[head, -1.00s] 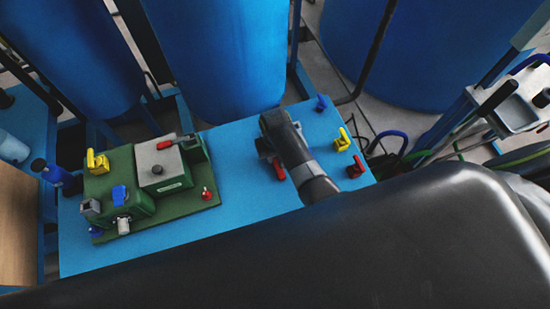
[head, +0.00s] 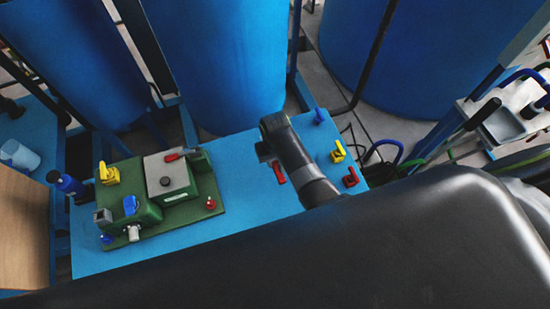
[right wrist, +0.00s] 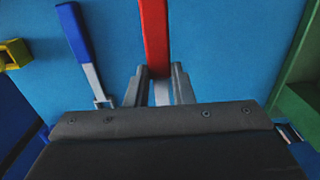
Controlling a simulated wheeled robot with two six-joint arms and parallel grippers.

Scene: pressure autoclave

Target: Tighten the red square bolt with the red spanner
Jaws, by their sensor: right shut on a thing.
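The red spanner shows in the right wrist view as a red handle (right wrist: 154,35) with a grey metal shank below it. My right gripper (right wrist: 157,80) is shut on it, one finger on each side. In the head view, my right gripper (head: 264,152) is over the blue table, with the red spanner (head: 278,174) partly showing beside it; the rest is hidden. A small red piece, seemingly the red square bolt (head: 210,203), stands at the right corner of the green machine's base (head: 190,222). My left gripper is not in view.
A blue-handled spanner (right wrist: 76,35) lies left of the red one in the right wrist view. A yellow part (head: 338,151), a red part (head: 351,177) and a blue part (head: 319,116) stand at the table's right end. Large blue tanks (head: 215,60) stand behind the table (head: 245,215).

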